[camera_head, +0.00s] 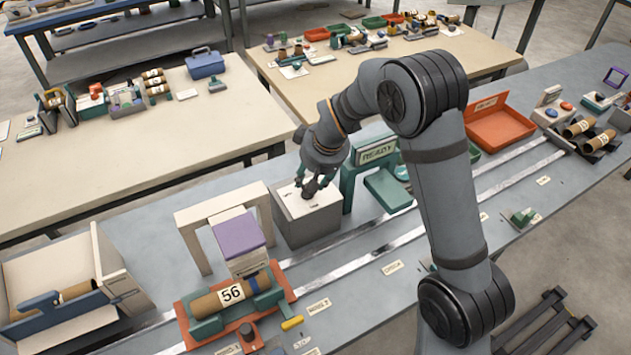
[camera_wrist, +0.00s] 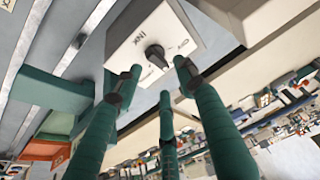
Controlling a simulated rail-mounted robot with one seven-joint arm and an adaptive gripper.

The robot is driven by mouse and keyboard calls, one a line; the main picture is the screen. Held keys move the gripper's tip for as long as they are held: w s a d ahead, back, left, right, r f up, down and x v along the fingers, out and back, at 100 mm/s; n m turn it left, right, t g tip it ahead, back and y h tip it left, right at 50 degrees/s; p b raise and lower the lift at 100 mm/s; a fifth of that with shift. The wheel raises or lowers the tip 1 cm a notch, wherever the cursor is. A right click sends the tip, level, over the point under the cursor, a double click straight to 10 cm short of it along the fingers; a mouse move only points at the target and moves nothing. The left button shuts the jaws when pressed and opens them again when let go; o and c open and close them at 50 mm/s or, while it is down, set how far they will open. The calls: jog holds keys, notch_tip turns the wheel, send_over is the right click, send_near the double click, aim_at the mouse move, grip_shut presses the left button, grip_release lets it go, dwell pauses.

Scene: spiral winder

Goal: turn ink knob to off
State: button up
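The ink knob (camera_wrist: 155,54) is a small dark knob on the pale top plate of a grey box (camera_wrist: 192,27), beside the printed words INK and OFF. I cannot tell for sure which mark it points to. In the head view the box (camera_head: 306,222) stands on the bench and my fingers partly hide the knob. My gripper (camera_head: 316,181) is above the box top, pointing down. In the wrist view its three green fingers (camera_wrist: 157,76) are spread apart with nothing between them, their tips near the knob and no clear contact.
A pale arch with a purple block (camera_head: 238,236) is close left. A roll marked 56 (camera_head: 231,292) rests in an orange cradle at the front left. Metal rails (camera_head: 365,258) run along the bench.

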jog(key=shift+d+p+x, duration=0.15)
jog(key=shift+p+x, duration=0.25)
jog(key=shift+x, duration=1.2)
jog(key=shift+d+p+x, duration=0.2)
jog(key=shift+p+x, duration=0.15)
jog(key=shift+x, duration=1.2)
jog(key=shift+w, duration=0.2)
jog(key=shift+c, duration=0.9)
jog(key=c, duration=0.8)
grip_shut()
